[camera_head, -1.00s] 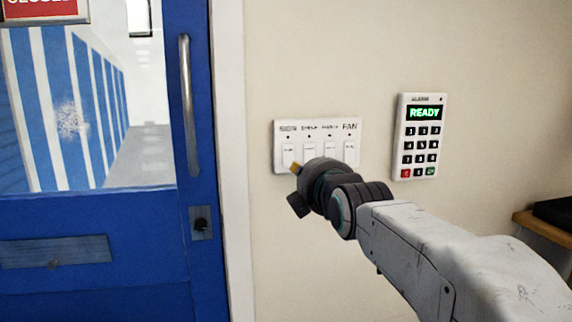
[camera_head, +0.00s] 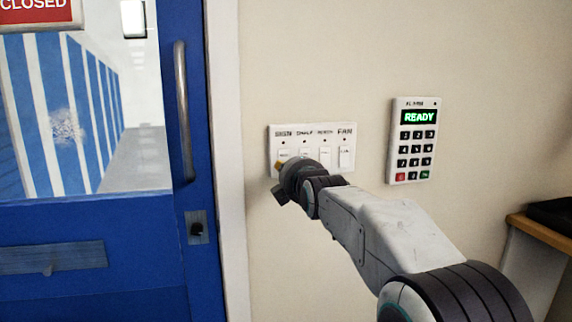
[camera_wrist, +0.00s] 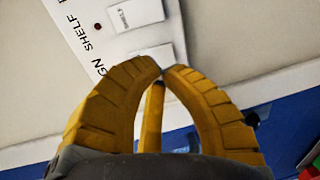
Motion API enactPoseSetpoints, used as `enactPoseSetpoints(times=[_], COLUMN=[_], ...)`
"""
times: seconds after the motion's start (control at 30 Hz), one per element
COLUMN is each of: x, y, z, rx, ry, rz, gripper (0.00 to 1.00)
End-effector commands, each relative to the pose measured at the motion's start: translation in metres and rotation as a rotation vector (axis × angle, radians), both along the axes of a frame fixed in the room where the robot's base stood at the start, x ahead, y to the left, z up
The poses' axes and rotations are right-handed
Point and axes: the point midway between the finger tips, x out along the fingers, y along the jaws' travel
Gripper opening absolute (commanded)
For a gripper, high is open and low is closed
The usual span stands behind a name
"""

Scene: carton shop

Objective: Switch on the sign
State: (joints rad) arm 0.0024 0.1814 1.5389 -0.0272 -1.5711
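A white switch panel (camera_head: 353,140) on the wall bears a row of several switches labelled SIGN, SHELF, BENCH and FAN. The SIGN switch (camera_head: 284,153) is at the left end, its lower part hidden by my gripper. My gripper (camera_head: 279,163) is in front of that lower left part. In the wrist view my gripper's yellow fingers (camera_wrist: 164,70) meet at their tips, with nothing held between them. The tips overlap the edge of the SIGN switch (camera_wrist: 152,52); I cannot tell whether they touch it. The SHELF switch (camera_wrist: 135,13) is beside it. The small indicator above SIGN looks dark.
An alarm keypad (camera_head: 416,140) reading READY is on the wall to the right. A blue door (camera_head: 110,222) with a metal handle (camera_head: 183,110) and a red CLOSED sign (camera_head: 40,10) is at the left. A wooden shelf (camera_head: 545,231) is at the right edge.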

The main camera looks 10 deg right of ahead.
Motion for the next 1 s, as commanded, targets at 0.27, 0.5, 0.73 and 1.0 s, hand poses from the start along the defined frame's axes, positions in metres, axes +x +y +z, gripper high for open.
enactPoseSetpoints(times=[0.27,0.5,0.73,1.0], x=[0.027,0.035,0.035,0.037], y=[0.0,0.0,0.0,0.0], z=[-0.003,-0.004,-0.004,-0.008], rx=[0.0,0.0,0.0,0.0], ry=[0.0,0.0,0.0,-0.018], rz=[0.0,0.0,0.0,0.0], gripper=[0.0,0.0,0.0,0.0])
